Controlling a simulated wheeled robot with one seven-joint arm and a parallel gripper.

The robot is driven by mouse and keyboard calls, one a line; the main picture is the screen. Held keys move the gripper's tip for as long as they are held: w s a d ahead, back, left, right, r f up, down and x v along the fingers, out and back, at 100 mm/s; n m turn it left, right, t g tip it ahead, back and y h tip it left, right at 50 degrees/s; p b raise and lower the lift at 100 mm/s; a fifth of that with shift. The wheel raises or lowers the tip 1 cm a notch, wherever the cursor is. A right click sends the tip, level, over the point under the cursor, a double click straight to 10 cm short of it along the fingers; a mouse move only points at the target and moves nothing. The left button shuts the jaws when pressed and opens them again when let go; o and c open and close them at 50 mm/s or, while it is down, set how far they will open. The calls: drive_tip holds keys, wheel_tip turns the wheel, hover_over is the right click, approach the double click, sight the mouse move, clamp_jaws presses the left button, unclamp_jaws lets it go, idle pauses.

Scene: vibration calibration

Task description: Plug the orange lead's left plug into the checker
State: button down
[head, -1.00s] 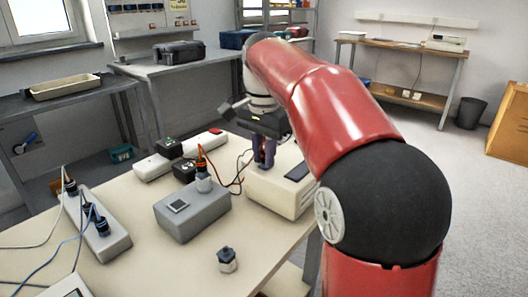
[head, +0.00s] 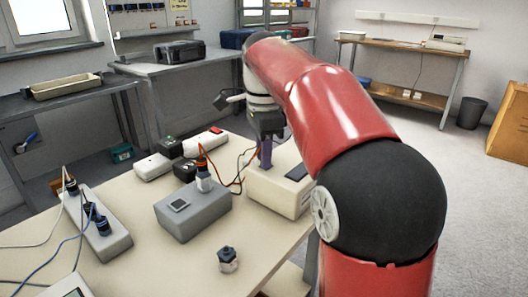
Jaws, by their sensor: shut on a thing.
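A grey box with a small display (head: 178,205) stands on the table, with an orange plug (head: 203,162) upright in the pale socket on its top. The orange lead (head: 226,183) runs from that plug rightward to the cream box (head: 282,196). I cannot tell for certain which box is the checker. My gripper (head: 265,163), with purple fingers pointing down, is at the cream box's back left top. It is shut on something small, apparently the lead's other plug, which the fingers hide. I cannot tell whether that plug is in a socket.
A white power strip (head: 112,238) with blue and dark plugs lies at left. A loose dark-topped connector (head: 228,260) stands at the table's front. Black adapters (head: 170,148) and a strip with a red switch (head: 204,142) lie behind the grey box.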

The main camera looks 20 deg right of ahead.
drive_tip(key=shift+m, duration=0.6)
drive_tip(key=m, duration=0.4)
drive_tip(key=shift+w, duration=0.1)
drive_tip(key=c, duration=1.2)
unclamp_jaws()
drive_tip(key=shift+r, duration=0.1)
drive_tip(key=shift+r, duration=2.4)
